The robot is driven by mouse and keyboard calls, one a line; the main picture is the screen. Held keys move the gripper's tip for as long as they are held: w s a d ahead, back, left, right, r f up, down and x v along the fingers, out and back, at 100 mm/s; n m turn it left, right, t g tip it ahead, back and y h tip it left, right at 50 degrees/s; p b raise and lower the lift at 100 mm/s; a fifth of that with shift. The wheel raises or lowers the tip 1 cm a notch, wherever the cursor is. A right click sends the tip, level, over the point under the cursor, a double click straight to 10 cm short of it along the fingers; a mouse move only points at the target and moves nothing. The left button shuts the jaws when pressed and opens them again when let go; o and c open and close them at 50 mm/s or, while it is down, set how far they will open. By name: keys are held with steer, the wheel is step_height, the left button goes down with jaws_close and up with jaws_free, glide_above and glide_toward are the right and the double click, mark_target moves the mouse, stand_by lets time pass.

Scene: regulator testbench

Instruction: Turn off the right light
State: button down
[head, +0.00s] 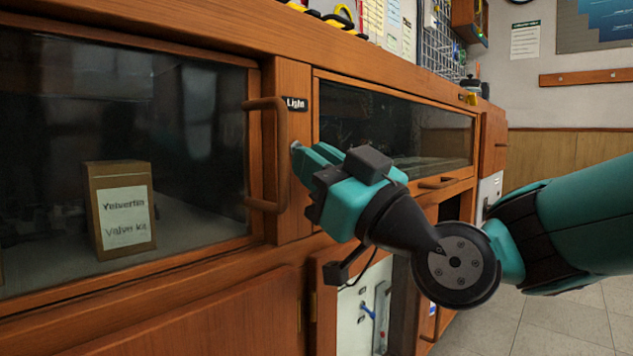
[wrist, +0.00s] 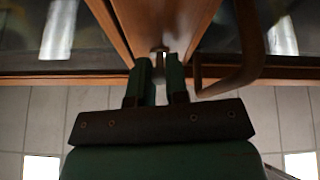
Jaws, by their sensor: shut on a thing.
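A black label reading "Light" (head: 295,104) is on the wooden post between two glass-fronted cabinet sections. Below it, a small light-coloured switch (head: 296,146) shows just at my fingertips. My gripper (head: 301,158) reaches in from the right to the post. In the wrist view the switch (wrist: 161,49) sits between the tips of the two green fingers, and my gripper (wrist: 161,66) is shut on it. Most of the switch is hidden by the fingers, and I cannot tell its position.
A wooden door handle (head: 273,155) stands out just left of my gripper and shows close by in the wrist view (wrist: 245,50). A "Valve kit" box (head: 122,208) is behind the left glass. An open lower compartment (head: 362,310) lies below my gripper.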

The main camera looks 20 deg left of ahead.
stand_by(0.3)
steer(key=c, duration=1.1)
jaws_free()
